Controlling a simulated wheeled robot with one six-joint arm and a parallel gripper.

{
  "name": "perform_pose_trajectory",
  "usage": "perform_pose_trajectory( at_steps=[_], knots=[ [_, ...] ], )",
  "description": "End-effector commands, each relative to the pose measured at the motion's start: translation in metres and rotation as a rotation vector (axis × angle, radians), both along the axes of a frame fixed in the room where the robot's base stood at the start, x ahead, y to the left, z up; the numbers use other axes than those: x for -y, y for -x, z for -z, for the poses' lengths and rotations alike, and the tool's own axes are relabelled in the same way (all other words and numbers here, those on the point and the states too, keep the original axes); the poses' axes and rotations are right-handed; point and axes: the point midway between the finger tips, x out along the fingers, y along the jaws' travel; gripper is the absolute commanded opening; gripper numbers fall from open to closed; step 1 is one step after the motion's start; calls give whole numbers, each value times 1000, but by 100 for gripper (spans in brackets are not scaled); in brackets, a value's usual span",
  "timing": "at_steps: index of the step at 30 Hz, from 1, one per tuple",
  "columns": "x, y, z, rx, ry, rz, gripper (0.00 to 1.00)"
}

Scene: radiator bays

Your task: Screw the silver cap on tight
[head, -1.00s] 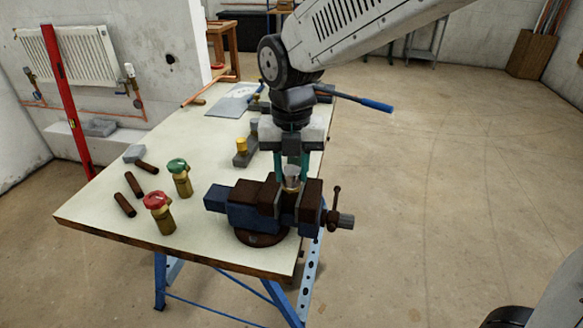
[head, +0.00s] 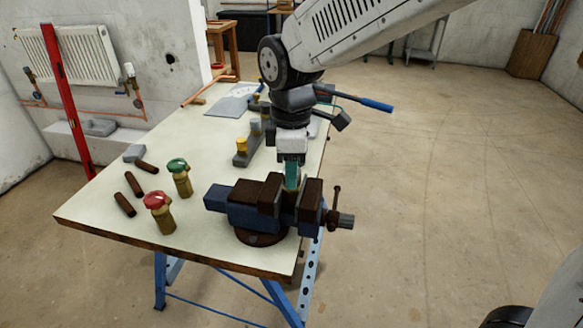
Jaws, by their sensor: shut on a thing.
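My gripper (head: 291,174) points straight down over the vise (head: 243,206) at the front right of the bench. It is turned so that I see it edge-on, with one teal finger in front. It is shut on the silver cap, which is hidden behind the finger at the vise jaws. A brass-coloured body shows a little between the jaws, below the fingers. I cannot see the thread or how the cap sits on it.
On the bench (head: 110,215) stand a red-capped valve (head: 158,212) and a green-capped valve (head: 180,178). A grey block with a yellow cap (head: 241,146) stands behind the vise. Open floor lies to the right.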

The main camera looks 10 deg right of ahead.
Motion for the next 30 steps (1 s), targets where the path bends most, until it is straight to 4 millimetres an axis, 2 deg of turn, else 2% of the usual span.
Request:
perform_pose_trajectory(
  at_steps=[9,15,18,25,26,27,30],
  knots=[
    [0,0,0,0,0,501,4],
    [0,0,1,0,0,773,4],
    [0,0,1,0,0,833,4],
    [0,0,1,0,0,843,4],
    [0,0,1,0,0,843,39],
    [0,0,1,0,0,842,47],
    [0,0,1,0,0,842,47]
  ],
)
